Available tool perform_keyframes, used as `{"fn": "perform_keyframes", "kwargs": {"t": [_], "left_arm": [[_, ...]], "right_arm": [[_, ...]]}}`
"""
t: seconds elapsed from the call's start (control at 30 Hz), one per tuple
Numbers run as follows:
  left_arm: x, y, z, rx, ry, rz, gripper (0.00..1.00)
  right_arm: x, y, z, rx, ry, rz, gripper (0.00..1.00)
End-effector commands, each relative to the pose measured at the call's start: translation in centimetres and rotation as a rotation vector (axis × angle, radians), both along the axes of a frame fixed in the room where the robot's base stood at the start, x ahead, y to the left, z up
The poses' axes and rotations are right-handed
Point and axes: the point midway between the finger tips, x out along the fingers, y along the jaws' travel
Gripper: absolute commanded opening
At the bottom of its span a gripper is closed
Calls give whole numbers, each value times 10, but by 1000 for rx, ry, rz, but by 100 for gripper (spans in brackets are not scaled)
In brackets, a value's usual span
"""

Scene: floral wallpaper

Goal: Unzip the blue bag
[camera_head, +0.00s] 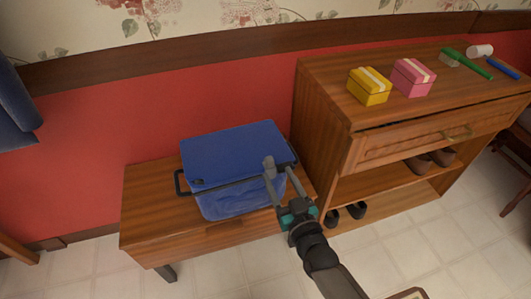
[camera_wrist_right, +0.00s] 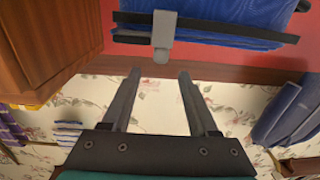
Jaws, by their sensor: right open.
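The blue bag (camera_head: 232,150) sits on a low wooden bench, with its flat lid lying over its body and a dark zip band along the front edge. It also shows at the top of the right wrist view (camera_wrist_right: 215,32). A grey zip pull (camera_head: 268,163) stands at the front edge, and it hangs on the dark band in the right wrist view (camera_wrist_right: 164,32). My right gripper (camera_head: 279,178) is open and empty at the bag's front. In the right wrist view its fingers (camera_wrist_right: 158,75) point at the pull, which lies between their lines, just beyond the tips. My left gripper is not in view.
The bench (camera_head: 140,205) stands against the red wall. A taller wooden cabinet (camera_head: 325,90) adjoins it at right, with a yellow box (camera_head: 369,91), a pink box (camera_head: 411,84) and brushes on top. Shoes are on its shelves. The tiled floor in front is open.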

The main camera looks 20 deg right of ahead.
Motion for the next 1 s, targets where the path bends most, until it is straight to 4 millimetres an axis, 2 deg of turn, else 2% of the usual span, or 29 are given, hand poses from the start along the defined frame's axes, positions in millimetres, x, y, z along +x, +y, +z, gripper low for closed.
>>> {"fn": "perform_keyframes", "kwargs": {"t": [0.6,0.8,1.0], "left_arm": [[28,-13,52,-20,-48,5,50],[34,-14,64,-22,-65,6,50],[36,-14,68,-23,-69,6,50]], "right_arm": [[81,6,-2,0,-1,0,60],[95,7,-1,0,0,0,60],[99,8,-1,0,2,0,60]]}}
